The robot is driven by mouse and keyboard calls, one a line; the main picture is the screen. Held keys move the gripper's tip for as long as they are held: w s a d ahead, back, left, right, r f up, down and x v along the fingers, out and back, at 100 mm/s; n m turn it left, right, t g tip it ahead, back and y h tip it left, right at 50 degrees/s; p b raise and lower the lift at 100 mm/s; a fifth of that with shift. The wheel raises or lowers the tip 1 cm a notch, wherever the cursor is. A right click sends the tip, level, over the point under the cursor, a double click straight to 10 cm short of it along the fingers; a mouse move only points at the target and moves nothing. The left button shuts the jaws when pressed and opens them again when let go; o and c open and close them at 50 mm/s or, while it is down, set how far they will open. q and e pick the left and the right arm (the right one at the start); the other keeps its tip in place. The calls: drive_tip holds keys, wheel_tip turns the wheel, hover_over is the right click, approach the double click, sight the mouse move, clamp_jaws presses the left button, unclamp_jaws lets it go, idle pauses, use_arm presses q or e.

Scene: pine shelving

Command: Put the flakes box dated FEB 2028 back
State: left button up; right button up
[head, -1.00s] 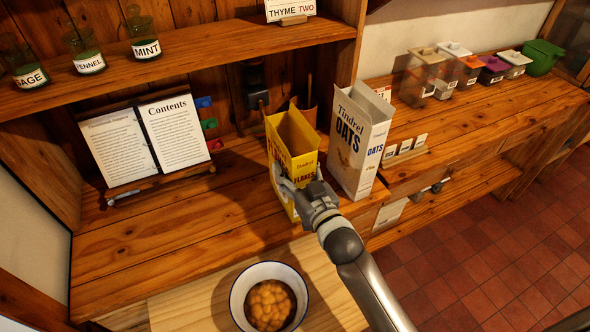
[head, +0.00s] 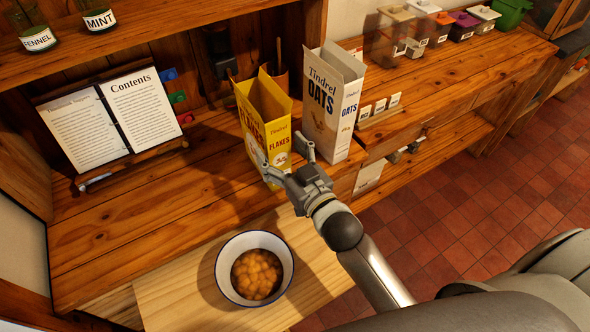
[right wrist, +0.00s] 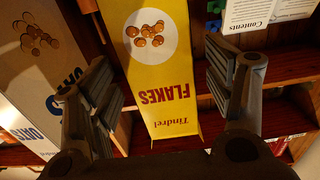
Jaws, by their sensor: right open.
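The yellow flakes box (head: 266,118) stands upright on the wooden counter, its top flaps open. Its printed face, with "Tindrel FLAKES", fills the middle of the right wrist view (right wrist: 165,85), where it looks upside down. No date can be read on it. My right gripper (head: 286,160) is open just in front of the box's near side. In the right wrist view, its fingers (right wrist: 165,90) stand apart on either side of the box face, with gaps visible. My left gripper is not in view.
A white Tindrel OATS box (head: 333,100) stands close to the right of the flakes box. An open book on a stand (head: 110,125) is at the left. A bowl of orange-brown food (head: 229,285) sits on the pale board in front. Bare counter lies between book and bowl.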

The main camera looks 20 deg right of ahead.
drive_tip(key=s, duration=0.2)
drive_tip(key=s+d, duration=0.1)
drive_tip(key=s, duration=0.1)
drive_tip(key=shift+s+f+b, duration=0.1)
drive_tip(key=shift+f+b, duration=0.05)
drive_tip(key=shift+b, duration=0.25)
drive_tip(key=shift+s+d+r, duration=0.1)
drive_tip(key=shift+s+r, duration=0.1)
drive_tip(key=shift+s, duration=0.75)
